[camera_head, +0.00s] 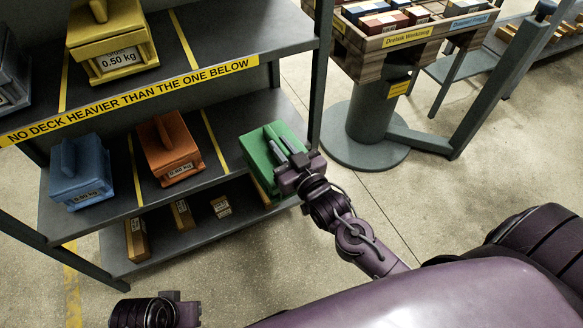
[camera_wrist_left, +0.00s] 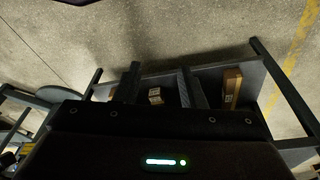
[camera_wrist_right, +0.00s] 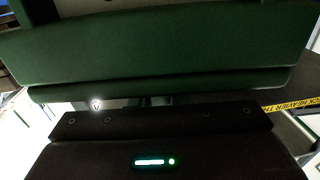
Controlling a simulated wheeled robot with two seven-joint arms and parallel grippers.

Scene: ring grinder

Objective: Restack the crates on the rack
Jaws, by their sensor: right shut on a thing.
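The green crate (camera_head: 262,150) is at the right end of the rack's middle deck. My right gripper (camera_head: 293,163) is shut on it at its near right side; I cannot tell whether it rests on the deck. The crate (camera_wrist_right: 160,50) fills the top of the right wrist view. A blue crate (camera_head: 82,180) and an orange crate (camera_head: 168,150) sit on the same deck. A yellow crate (camera_head: 110,45) labelled 0.50 kg and a dark grey crate (camera_head: 8,75), partly cut off, sit on the upper deck. My left gripper (camera_wrist_left: 162,75) is open and empty, away from the crates.
The rack (camera_head: 240,85) carries a yellow strip reading "No deck heavier than the one below". Small cartons (camera_head: 182,214) lie on its bottom deck. A round-based stand (camera_head: 365,145) with a wooden tray (camera_head: 400,38) is at the back right. The floor between is clear.

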